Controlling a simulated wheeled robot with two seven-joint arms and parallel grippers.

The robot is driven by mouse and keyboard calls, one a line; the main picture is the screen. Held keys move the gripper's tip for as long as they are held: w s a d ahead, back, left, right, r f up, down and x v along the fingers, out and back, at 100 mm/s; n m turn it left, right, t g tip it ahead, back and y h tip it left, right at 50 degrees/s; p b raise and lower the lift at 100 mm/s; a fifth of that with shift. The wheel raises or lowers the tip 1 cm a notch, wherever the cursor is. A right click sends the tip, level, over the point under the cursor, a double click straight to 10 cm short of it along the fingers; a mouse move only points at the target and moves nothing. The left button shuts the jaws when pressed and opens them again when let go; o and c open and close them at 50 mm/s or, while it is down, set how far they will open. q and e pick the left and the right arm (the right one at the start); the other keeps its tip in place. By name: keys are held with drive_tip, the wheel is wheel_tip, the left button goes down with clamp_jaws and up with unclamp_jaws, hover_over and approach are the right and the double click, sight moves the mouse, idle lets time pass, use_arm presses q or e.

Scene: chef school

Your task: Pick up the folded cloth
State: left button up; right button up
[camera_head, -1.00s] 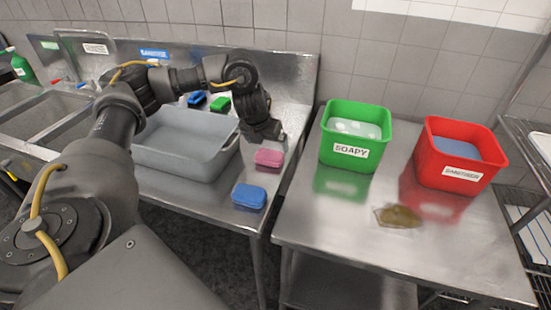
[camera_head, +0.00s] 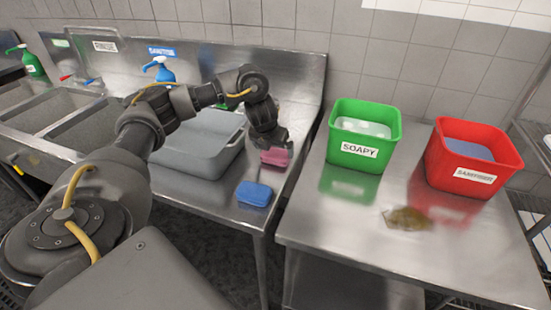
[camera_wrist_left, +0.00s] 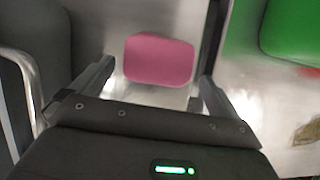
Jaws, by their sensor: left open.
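A pink folded cloth (camera_head: 275,157) lies on the steel counter, to the right of the grey basin. In the left wrist view the pink cloth (camera_wrist_left: 158,59) sits ahead of and between my spread fingers. My left gripper (camera_head: 268,142) points down just above and behind the cloth; in the wrist view the gripper (camera_wrist_left: 152,85) is open with nothing between its fingers. A blue folded cloth (camera_head: 254,193) lies nearer on the same counter. My right gripper does not show.
A grey basin (camera_head: 200,150) stands left of the cloths. A gap separates counter and table.

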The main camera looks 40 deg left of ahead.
sight(275, 153)
use_arm(q)
drive_tip(key=x, duration=0.3)
drive_tip(key=shift+w+f, duration=0.25)
drive_tip(key=shift+f, duration=0.05)
drive_tip(key=c, duration=0.8)
drive_tip(key=shift+r, duration=0.3)
wheel_tip(275, 153, up, 9)
drive_tip(key=p, duration=0.1)
drive_tip(key=shift+r+p, duration=0.25)
drive_tip(key=shift+p, duration=0.15)
